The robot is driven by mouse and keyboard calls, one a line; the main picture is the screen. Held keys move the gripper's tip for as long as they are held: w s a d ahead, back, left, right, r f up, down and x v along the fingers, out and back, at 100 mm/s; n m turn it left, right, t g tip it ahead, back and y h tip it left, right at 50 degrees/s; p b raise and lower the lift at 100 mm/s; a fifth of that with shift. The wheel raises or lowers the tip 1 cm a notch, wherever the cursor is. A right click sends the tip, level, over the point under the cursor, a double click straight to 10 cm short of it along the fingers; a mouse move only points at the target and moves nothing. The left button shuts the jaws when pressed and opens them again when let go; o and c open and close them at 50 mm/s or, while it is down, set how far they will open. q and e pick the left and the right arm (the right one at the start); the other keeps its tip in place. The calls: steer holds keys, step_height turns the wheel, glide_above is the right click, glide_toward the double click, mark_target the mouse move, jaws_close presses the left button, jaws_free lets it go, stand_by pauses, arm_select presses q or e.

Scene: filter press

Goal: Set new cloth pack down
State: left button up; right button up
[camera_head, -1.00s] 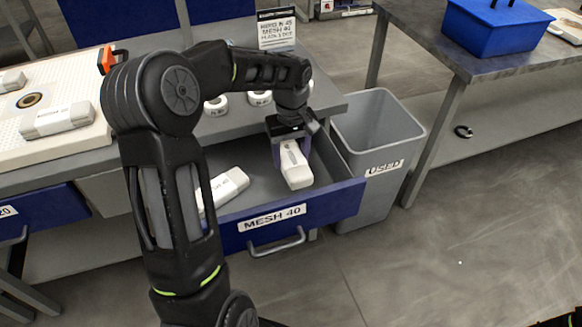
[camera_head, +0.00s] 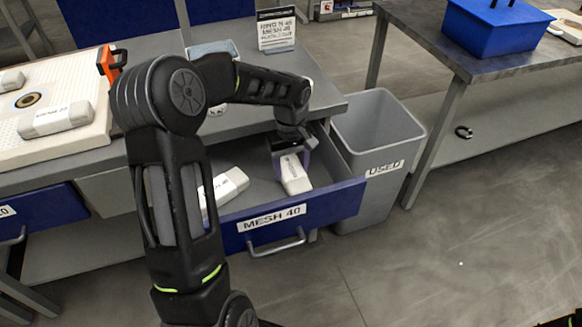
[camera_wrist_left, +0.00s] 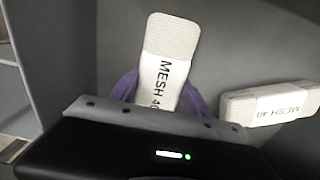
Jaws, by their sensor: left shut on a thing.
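The white cloth pack (camera_head: 295,178) is inside the open blue drawer labelled MESH 40 (camera_head: 335,200), towards its right side. My left gripper (camera_head: 291,160) is shut on this pack, one finger on each side. In the left wrist view the pack (camera_wrist_left: 165,75) reads MESH 40 between the purple fingers (camera_wrist_left: 160,95). It looks at or close to the drawer floor; I cannot tell if it touches. A second MESH 40 pack (camera_head: 228,186) lies in the drawer to the left, and it also shows in the left wrist view (camera_wrist_left: 270,104).
A grey bin labelled USED (camera_head: 408,130) stands right of the drawer. A white perforated plate (camera_head: 90,140) with a pack (camera_head: 57,119) is on the left. A sign (camera_head: 276,30) stands on the bench behind. A blue box (camera_head: 500,30) sits on the right table.

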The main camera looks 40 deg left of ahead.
mark_target(291, 168)
arm_select(q)
steer(key=o, duration=1.5)
steer(key=shift+c, duration=0.2)
steer(key=shift+r, duration=0.2)
step_height(291, 168, up, 12)
steer(key=p, duration=0.2)
steer(key=shift+f, duration=0.1)
